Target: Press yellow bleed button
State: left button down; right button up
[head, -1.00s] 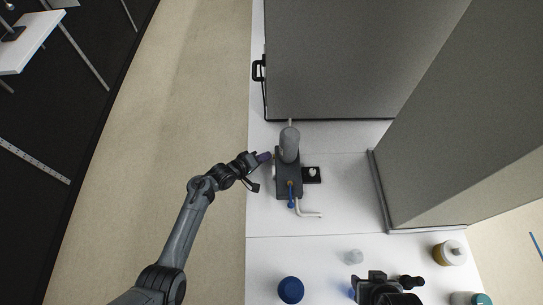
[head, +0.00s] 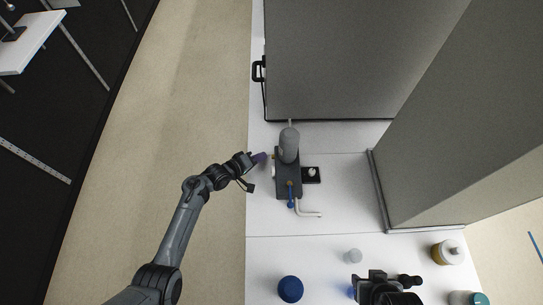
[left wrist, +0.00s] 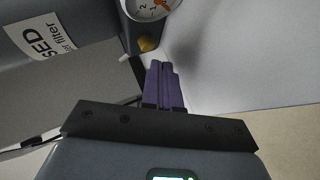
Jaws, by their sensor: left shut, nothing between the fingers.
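The yellow bleed button (left wrist: 147,44) is a small round knob on the dark body of the machine, just below a round dial gauge (left wrist: 150,8) in the left wrist view. In the head view the grey machine (head: 289,182) stands on the white table, with a grey cylinder on top. My left gripper (head: 261,158) is beside the machine's left side, its purple fingers shut and empty. In the left wrist view the fingertips (left wrist: 162,66) point toward the button, with a small gap visible. My right gripper (head: 384,282) is at the bottom edge; its jaw state is unclear.
Large grey cabinets (head: 335,60) stand behind and right of the machine. A white pipe (head: 309,213) and blue lever (head: 291,197) are at its front. A blue round object (head: 290,289), small cup (head: 354,256) and jar (head: 447,253) are nearer. Left of the table is open floor.

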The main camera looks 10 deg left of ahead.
pick_arm(q)
jog(key=shift+a, duration=0.1)
jog(key=shift+s+a+p, duration=0.25)
jog(key=shift+a+p, duration=0.05)
jog(key=shift+a, duration=0.45)
jog(key=a, duration=0.3)
jog(key=shift+s+a+p, duration=0.1)
jog(key=shift+s+p, duration=0.25)
jog(key=shift+s, duration=0.05)
